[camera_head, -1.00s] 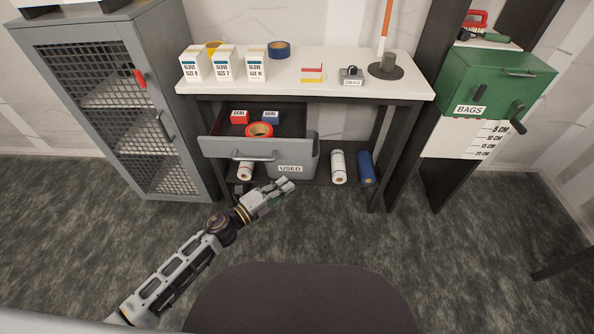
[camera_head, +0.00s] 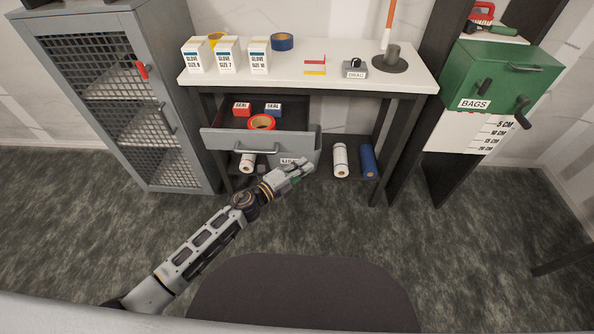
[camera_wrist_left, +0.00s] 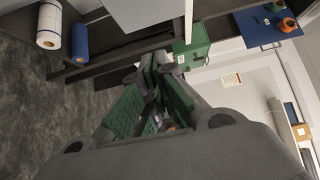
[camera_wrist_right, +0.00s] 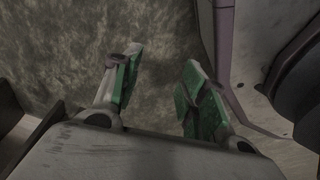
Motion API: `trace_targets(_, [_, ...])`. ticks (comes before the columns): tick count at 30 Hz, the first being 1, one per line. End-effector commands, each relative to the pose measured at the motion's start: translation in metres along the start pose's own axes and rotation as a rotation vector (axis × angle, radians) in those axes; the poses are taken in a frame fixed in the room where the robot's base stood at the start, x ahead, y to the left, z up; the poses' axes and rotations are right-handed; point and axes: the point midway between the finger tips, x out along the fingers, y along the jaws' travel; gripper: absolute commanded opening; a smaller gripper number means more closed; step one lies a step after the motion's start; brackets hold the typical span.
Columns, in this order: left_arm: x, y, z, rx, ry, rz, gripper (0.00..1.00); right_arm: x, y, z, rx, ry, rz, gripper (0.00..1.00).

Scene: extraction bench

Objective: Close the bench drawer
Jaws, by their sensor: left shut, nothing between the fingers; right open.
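The bench drawer (camera_head: 225,143) is pulled out under the left part of the white-topped bench. Its grey front carries a bar handle (camera_head: 253,152). Inside are a red seal box (camera_head: 242,109), a blue seal box (camera_head: 273,109) and a red tape roll (camera_head: 262,122). My left gripper (camera_head: 307,165) is shut and empty, just below and in front of the drawer front's right end; whether it touches cannot be told. Its green-padded fingers (camera_wrist_left: 153,75) show together in the left wrist view. My right gripper (camera_wrist_right: 162,62) is open and empty over the floor, outside the head view.
A grey bin labelled USED (camera_head: 288,160) is partly hidden by my left gripper. A mesh cabinet (camera_head: 186,150) is at left, a green BAGS box (camera_head: 500,75) at right. Floor in front is clear.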

Motion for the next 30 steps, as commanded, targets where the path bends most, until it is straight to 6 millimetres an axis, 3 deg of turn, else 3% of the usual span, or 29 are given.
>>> trace_targets(7, [0.025, 0.0, 0.0, 0.001, 0.0, -0.001, 0.0, -0.003, 0.0, -0.008, 0.0, 0.006, 0.0, 0.43])
trace_targets(15, [0.042, 0.0, 0.017, 0.001, 0.0, 0.0, 0.0, -0.006, -0.002, -0.013, 0.0, 0.001, -0.003, 0.43])
trace_targets(30, [0.053, 0.0, 0.028, 0.0, 0.0, 0.0, 0.0, -0.012, -0.008, -0.015, 0.002, -0.01, -0.011, 0.43])
